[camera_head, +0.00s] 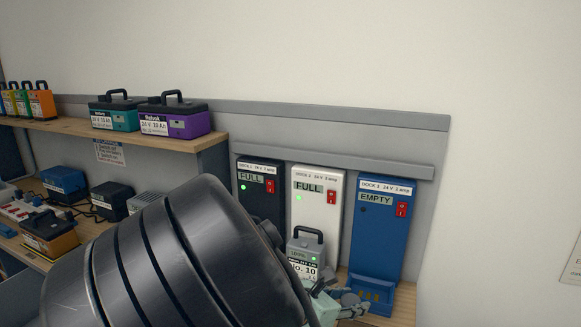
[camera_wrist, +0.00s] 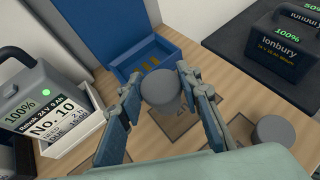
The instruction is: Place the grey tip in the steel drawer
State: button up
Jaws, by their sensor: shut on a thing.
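In the wrist view, my gripper (camera_wrist: 158,92) is shut on a short round grey piece, which I take for the grey tip (camera_wrist: 160,86). The piece sits between the fingertips, over the wooden bench top, close to the blue dock's tray. In the head view, my gripper (camera_head: 341,302) shows small at the foot of the docks, partly hidden behind my dark arm; the grey tip cannot be made out there. A second grey round piece (camera_wrist: 273,132) stands on the bench right of the fingers. I see no steel drawer in either view.
The blue dock (camera_head: 380,235) reads EMPTY; its tray (camera_wrist: 172,55) is empty. A grey battery (camera_head: 304,247) sits in the white dock (camera_head: 318,195). A dark battery (camera_wrist: 283,45) stands on a dark mat at right. A shelf (camera_head: 150,138) with batteries is at left.

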aim_at(351, 300)
jog(key=r+p, duration=0.2)
jog(key=shift+s+r+p, duration=0.1)
jog(key=shift+s+p, duration=0.2)
jog(key=shift+p, duration=0.1)
jog(key=w+r+n+t+y+p, duration=0.2)
jog(key=w+r+n+y+p, duration=0.2)
jog(key=r, duration=0.7)
jog(key=w+r+n+t+y+p, duration=0.2)
jog(key=w+r+n+y+p, duration=0.3)
jog(key=w+r+p, duration=0.3)
notch_tip(351, 300, up, 4)
jog(key=shift+f+n+t+y+p, duration=0.1)
jog(key=shift+n+t+y+p, duration=0.2)
jog(key=shift+n+p, duration=0.35)
jog(key=shift+a, duration=0.1)
